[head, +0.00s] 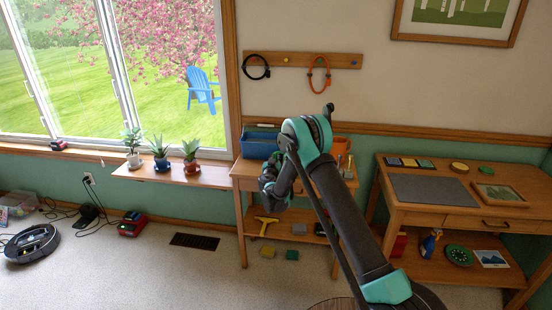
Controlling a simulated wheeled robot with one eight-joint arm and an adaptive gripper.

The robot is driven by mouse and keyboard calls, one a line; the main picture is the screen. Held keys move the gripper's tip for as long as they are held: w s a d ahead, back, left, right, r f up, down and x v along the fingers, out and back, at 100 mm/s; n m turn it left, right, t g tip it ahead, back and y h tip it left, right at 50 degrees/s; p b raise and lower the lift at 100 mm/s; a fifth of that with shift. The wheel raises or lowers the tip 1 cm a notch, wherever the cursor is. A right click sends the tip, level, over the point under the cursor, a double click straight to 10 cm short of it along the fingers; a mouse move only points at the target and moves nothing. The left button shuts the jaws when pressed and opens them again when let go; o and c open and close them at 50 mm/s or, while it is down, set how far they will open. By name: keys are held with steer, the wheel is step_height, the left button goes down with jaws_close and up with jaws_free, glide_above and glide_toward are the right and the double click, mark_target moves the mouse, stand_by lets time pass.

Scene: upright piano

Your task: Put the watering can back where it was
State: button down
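I cannot make out a watering can for certain. An orange object (340,145) shows partly behind my arm on the small wooden table (247,170); its shape is too hidden to name. My arm rises from the lower right, bends at a teal joint and hangs down in front of this table. My gripper (270,192) is at the table's front, dark and small, and its fingers cannot be told apart. I see nothing clearly held in it.
A blue bin (259,146) stands on the small table. Three potted plants, the middle one in a blue pot (161,163), line the window shelf (190,177). A desk (465,210) stands right. A robot vacuum (32,243) and cables lie left. The middle carpet is mostly clear.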

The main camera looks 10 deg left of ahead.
steer(key=shift+f, duration=0.2)
steer(key=c, duration=1.5)
jaws_free()
